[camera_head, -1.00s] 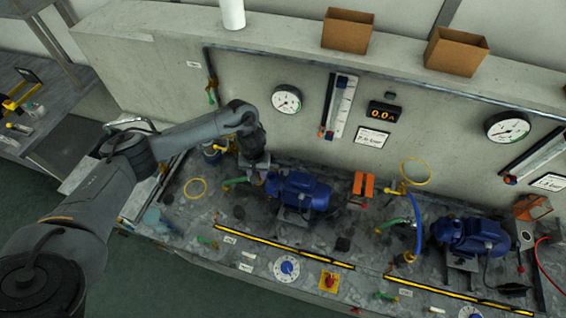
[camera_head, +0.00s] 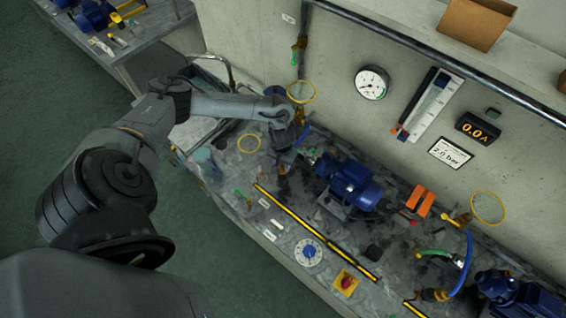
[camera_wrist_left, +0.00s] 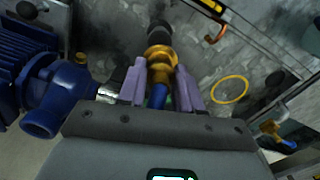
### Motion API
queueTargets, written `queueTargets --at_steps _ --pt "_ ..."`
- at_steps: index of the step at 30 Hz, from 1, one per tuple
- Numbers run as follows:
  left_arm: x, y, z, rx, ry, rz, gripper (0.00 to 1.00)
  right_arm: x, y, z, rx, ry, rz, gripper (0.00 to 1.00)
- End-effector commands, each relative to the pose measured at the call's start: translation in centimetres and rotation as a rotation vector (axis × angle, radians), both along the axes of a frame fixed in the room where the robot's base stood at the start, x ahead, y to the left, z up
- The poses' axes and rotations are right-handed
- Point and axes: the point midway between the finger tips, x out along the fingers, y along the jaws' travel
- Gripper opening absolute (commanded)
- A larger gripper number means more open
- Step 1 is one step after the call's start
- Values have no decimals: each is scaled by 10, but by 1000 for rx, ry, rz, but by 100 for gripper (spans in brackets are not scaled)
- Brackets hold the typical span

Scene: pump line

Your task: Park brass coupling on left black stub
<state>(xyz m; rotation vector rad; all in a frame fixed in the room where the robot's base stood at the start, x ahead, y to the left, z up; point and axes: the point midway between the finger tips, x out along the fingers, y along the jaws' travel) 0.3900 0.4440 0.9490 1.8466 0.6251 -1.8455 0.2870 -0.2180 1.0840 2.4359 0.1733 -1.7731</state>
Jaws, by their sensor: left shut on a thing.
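My left gripper (camera_wrist_left: 160,72) shows its two purple fingers in the left wrist view, shut on the brass coupling (camera_wrist_left: 161,54). A blue hose (camera_wrist_left: 157,96) runs from the coupling back between the fingers. A dark stub-like piece (camera_wrist_left: 157,32) lies in line just beyond the coupling; I cannot tell whether they touch. In the head view my left gripper (camera_head: 285,133) is low over the bench, left of the near blue pump (camera_head: 355,186). The coupling is hidden there behind the gripper and wrist. My right gripper is in neither view.
A yellow ring (camera_head: 249,143) is marked on the bench beside the gripper; another (camera_head: 301,92) shows behind my wrist. The blue pump body (camera_wrist_left: 42,115) is close on the left in the wrist view. An orange block (camera_head: 420,202) and a yellow-black strip (camera_head: 315,233) are farther right.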

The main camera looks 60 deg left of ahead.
Motion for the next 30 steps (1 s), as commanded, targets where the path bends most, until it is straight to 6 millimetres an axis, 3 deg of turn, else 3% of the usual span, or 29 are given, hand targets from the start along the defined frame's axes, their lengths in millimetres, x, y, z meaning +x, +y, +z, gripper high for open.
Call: queueTargets --at_steps 16,30 --pt "0 0 -42 0 0 -1 2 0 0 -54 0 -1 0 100" --pt "0 0 -53 0 0 0 2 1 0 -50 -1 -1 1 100"
